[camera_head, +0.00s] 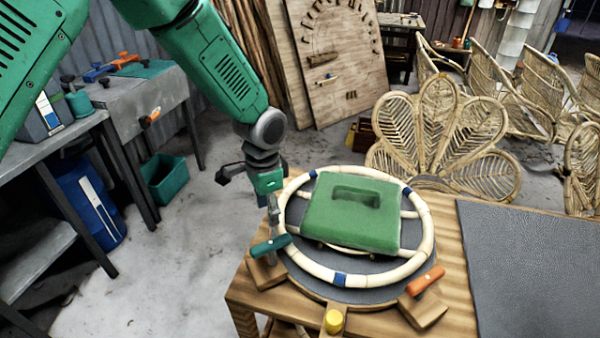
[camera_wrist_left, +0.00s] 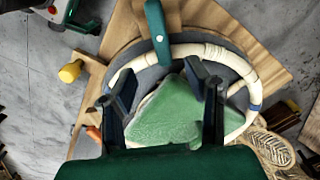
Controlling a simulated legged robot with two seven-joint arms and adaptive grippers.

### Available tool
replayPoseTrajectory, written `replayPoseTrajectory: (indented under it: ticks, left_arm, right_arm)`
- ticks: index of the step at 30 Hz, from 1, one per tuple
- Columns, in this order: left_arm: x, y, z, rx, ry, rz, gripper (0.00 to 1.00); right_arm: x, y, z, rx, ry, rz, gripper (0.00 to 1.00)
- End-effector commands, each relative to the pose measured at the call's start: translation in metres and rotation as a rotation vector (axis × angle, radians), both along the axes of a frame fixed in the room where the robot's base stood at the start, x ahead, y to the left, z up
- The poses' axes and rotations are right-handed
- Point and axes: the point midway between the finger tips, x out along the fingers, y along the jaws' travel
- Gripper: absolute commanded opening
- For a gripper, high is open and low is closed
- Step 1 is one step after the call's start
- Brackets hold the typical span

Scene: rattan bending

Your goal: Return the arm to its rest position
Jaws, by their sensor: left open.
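My left arm comes in from the upper left in the head view, and its gripper (camera_head: 270,196) hangs at the left edge of the round rattan frame, near the teal-handled clamp (camera_head: 271,246). In the left wrist view the gripper (camera_wrist_left: 166,92) has its two dark fingers wide apart with nothing held between them. The green block (camera_head: 352,211) with a recessed slot lies on the rattan ring (camera_head: 424,250); it also shows beyond the fingers in the wrist view (camera_wrist_left: 165,118). My right gripper is not in view.
The ring sits on a wooden table (camera_head: 450,292) with an orange-handled clamp (camera_head: 425,280) and a yellow knob (camera_head: 334,321) in front. A dark mat (camera_head: 535,265) lies at right. Rattan chairs (camera_head: 445,135) stand behind. A metal workbench (camera_head: 130,98) is at left, with open floor between.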

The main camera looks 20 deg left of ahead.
Motion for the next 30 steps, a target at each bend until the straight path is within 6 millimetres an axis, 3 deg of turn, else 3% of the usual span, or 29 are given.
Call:
replayPoseTrajectory:
  ticks: [5,8,11,15,19,24,27,30]
  left_arm:
    - [-0.006,-0.001,-0.007,-0.005,0.006,0.009,0.43]
    - [-0.027,-0.005,-0.035,-0.032,0.021,0.053,0.43]
    - [-0.071,-0.009,-0.079,-0.074,0.043,0.149,0.43]
    - [-0.155,-0.007,-0.137,-0.107,0.064,0.35,0.43]
    - [-0.224,0.004,-0.163,-0.092,0.059,0.519,0.43]
    - [-0.297,0.025,-0.17,-0.031,0.035,0.686,0.43]
    - [-0.324,0.036,-0.174,0.004,0.007,0.748,0.43]
    - [-0.313,0.033,-0.203,-0.004,-0.008,0.725,0.43]
  right_arm:
    - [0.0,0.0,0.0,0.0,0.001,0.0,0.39]
    - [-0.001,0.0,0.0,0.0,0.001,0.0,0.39]
    - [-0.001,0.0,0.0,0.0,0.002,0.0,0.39]
    - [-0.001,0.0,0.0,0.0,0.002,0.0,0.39]
    - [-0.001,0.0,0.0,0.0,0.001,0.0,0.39]
    - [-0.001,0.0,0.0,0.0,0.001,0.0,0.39]
    - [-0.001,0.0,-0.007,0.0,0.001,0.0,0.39]
    - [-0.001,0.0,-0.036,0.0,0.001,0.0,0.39]
